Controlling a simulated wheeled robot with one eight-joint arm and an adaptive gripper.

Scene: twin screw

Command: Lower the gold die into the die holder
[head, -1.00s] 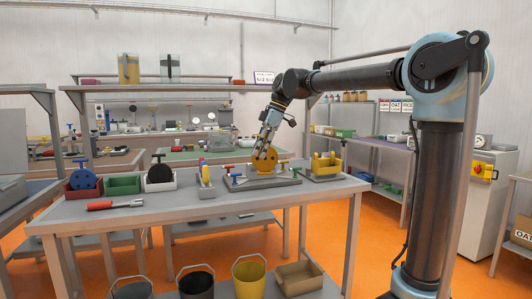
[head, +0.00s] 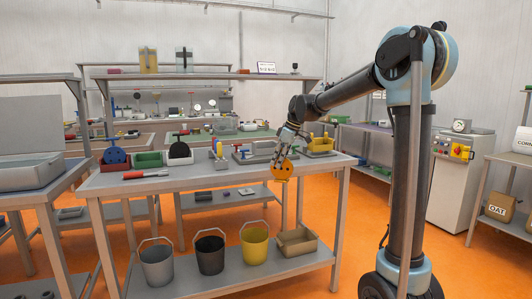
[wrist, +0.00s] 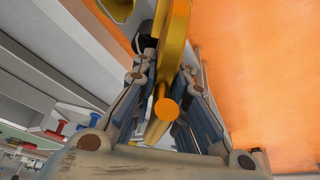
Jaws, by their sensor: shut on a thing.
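My gripper (head: 288,138) is shut on the gold die (head: 283,171), a round disc with small holes. It hangs upright below the fingers, in front of the workbench's front edge. In the wrist view the gold die (wrist: 173,45) is seen nearly edge-on between the fingers (wrist: 165,95). On the bench stand a red bin (head: 115,166) with a blue disc, a green bin (head: 148,160) and a pale bin (head: 181,160) with a black disc. I cannot tell which is the die holder.
A red-handled tool (head: 145,175) lies near the front left. Several buckets, one yellow (head: 255,246), and a tan tray (head: 297,243) stand on the lower shelf.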

